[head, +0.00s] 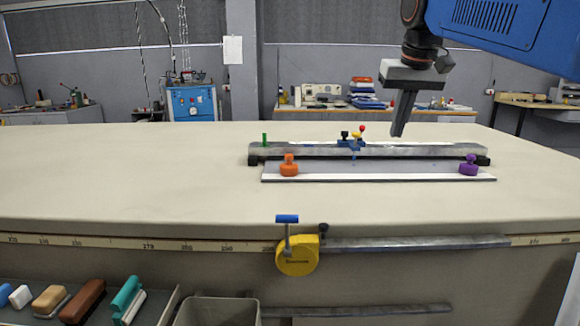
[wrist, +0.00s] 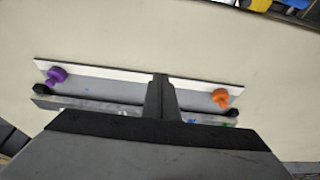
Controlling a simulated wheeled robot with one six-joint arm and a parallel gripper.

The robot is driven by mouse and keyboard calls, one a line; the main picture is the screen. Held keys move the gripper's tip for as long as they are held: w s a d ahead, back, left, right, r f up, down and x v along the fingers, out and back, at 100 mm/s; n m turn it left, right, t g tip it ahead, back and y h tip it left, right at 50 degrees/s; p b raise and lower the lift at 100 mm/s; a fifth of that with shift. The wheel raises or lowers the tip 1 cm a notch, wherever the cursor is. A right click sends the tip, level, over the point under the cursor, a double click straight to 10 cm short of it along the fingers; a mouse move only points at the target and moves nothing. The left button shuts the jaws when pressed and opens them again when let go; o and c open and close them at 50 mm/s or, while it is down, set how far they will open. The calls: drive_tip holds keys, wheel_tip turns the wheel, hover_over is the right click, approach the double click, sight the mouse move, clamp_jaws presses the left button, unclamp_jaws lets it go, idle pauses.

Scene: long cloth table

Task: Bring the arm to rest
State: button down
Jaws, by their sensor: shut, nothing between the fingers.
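My gripper (head: 398,134) is shut and empty. It points down in the air above the long cloth table (head: 120,170), over the right half of the metal rail. My blue arm reaches in from the upper right of the head view. In the wrist view my gripper (wrist: 160,78) shows from above, its fingers together, in front of the rail and the white-edged strip. No object touches the fingers in either view.
A metal rail (head: 320,150) lies behind a flat strip (head: 380,178) bearing an orange knob (head: 289,165) and a purple knob (head: 468,165). A yellow tape measure (head: 297,256) hangs at the front edge. The table's left side is clear.

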drive_tip(key=s+d+f, duration=0.2)
drive_tip(key=s+f, duration=1.2)
drive_tip(key=f, duration=0.3)
drive_tip(key=s+d+f, duration=0.1)
drive_tip(key=s+f, duration=1.3)
drive_tip(key=f, duration=0.2)
drive_tip(key=shift+s+d+f+t, duration=0.25)
drive_tip(key=shift+d+f+t, duration=0.15)
